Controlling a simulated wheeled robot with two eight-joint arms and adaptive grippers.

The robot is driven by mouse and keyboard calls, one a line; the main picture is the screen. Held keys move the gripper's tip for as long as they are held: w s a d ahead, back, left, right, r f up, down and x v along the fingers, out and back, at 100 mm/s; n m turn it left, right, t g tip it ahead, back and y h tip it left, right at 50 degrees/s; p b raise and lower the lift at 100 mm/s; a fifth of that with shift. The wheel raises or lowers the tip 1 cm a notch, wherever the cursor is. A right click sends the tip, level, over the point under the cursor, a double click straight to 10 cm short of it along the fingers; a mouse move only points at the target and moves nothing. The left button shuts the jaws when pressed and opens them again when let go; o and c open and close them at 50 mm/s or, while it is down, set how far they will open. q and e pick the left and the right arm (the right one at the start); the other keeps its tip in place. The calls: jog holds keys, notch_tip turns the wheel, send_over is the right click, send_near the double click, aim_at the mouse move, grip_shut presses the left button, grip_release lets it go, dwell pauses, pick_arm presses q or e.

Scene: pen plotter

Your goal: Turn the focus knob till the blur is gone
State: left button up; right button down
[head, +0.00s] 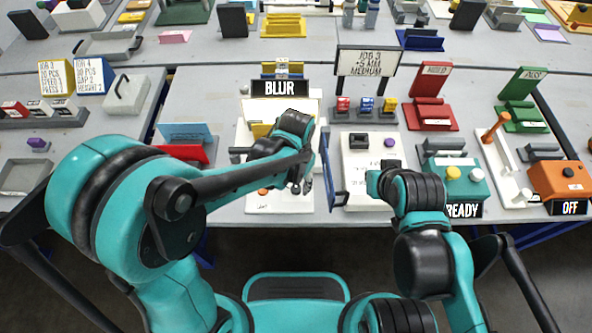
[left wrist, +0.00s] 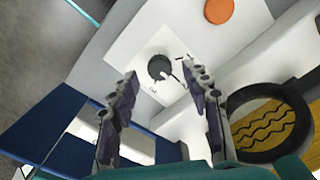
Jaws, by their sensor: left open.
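The focus knob (left wrist: 160,68) is a dark round knob with a pale pointer on a white panel in the left wrist view. Small marks are printed around it, too small to read. My left gripper (left wrist: 167,76) is open, with its two fingers on either side of the knob in that view; I cannot tell whether they touch it. In the head view my left gripper (head: 301,186) is over the white base, and the knob cannot be made out. A sign (head: 280,88) reads BLUR. My right gripper is hidden behind its own arm.
A black lens ring (left wrist: 236,101) stands before a yellow plate with wavy lines. An orange disc (left wrist: 219,10) lies beyond the knob. A blue panel (head: 328,170) stands close right of my left gripper. A white box (head: 362,165) is farther right.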

aim_at(295, 188)
pick_arm(q)
notch_tip(295, 188, up, 10)
jog(key=shift+f, duration=0.25)
jog(key=shift+a, duration=0.1)
dwell(0.4)
jog(key=s+a+r+n+t, duration=0.2)
jog(key=a+n+t, duration=0.1)
jog(key=a, duration=0.6)
jog(key=s+a+r+n+t, duration=0.1)
jog(key=s+a+n+t, duration=0.2)
jog(key=a, duration=0.5)
jog(key=shift+s+a+r+n+t, duration=0.25)
jog(key=shift+a+r+n+t, duration=0.15)
jog(key=shift+t, duration=0.2)
jog(key=shift+d, duration=0.1)
